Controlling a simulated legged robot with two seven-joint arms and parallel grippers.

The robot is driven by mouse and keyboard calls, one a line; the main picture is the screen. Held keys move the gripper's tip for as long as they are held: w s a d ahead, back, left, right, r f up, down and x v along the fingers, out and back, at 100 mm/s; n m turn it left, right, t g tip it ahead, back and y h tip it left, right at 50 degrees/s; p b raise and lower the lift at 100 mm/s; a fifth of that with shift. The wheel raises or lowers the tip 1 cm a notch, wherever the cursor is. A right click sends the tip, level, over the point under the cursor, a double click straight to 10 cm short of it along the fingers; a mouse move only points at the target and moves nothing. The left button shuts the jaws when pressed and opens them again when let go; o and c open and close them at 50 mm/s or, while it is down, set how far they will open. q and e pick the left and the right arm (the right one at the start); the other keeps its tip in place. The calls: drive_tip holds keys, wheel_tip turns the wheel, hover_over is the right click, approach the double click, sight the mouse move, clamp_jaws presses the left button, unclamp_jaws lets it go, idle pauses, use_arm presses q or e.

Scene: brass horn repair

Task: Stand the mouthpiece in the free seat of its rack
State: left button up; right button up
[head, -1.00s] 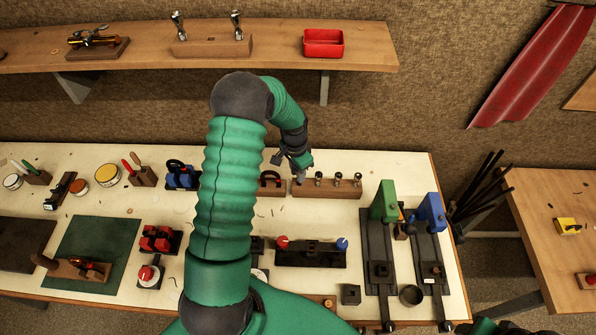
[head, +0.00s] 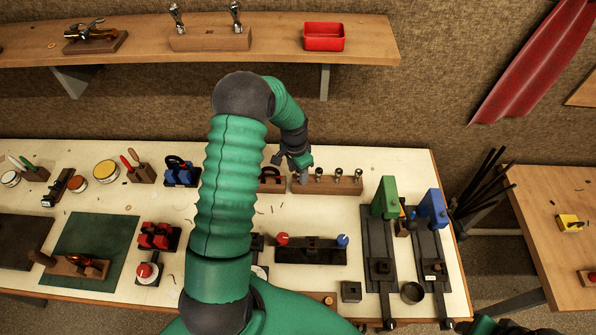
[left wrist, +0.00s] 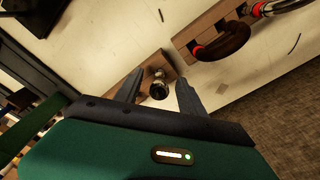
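The mouthpiece rack (head: 335,187) is a long wooden block at the back of the bench, right of centre. Several silver mouthpieces stand upright along it, one of them in the middle (head: 338,174). My left gripper (head: 301,176) is over the rack's left end and hides that seat in the head view. In the left wrist view a metal mouthpiece (left wrist: 158,89) is at the end of the wooden rack (left wrist: 150,68), between my spread fingers (left wrist: 158,92). A gap shows on each side of it. Its base is hidden, so how deep it sits is unclear. My right gripper is not clearly visible.
A wooden block with a dark arched handle (head: 271,177) stands close left of the rack. Green (head: 385,197) and blue (head: 432,208) upright tools stand to the right. A shelf (head: 130,47) runs above the back. Bare bench lies in front of the rack.

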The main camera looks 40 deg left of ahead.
use_arm(q)
wheel_tip(320, 180, up, 17)
drive_tip(key=b, duration=0.2)
drive_tip(key=shift+s+b, duration=0.4)
drive_tip(key=shift+s, duration=0.05)
drive_tip(key=shift+a+f, duration=0.15)
drive_tip(key=shift+s+d+f+n+t+b, duration=0.35)
drive_tip(key=shift+s+d+f+b, duration=0.4)
drive_tip(key=shift+s+d+f, duration=2)
drive_tip(key=shift+s+d+f+n+t+b, duration=0.35)
drive_tip(key=shift+s+d+f+b, duration=0.7)
drive_tip(key=shift+d, duration=3.35)
drive_tip(key=shift+s+d+f+n+t+b, duration=0.2)
drive_tip(key=shift+s+d+f+n+b, duration=0.25)
drive_tip(key=shift+s+d+f, duration=1.75)
drive_tip(key=d, duration=0.1)
drive_tip(key=d+r, duration=0.1)
drive_tip(key=shift+s+d+r, duration=0.1)
drive_tip(key=shift+d+r, duration=0.2)
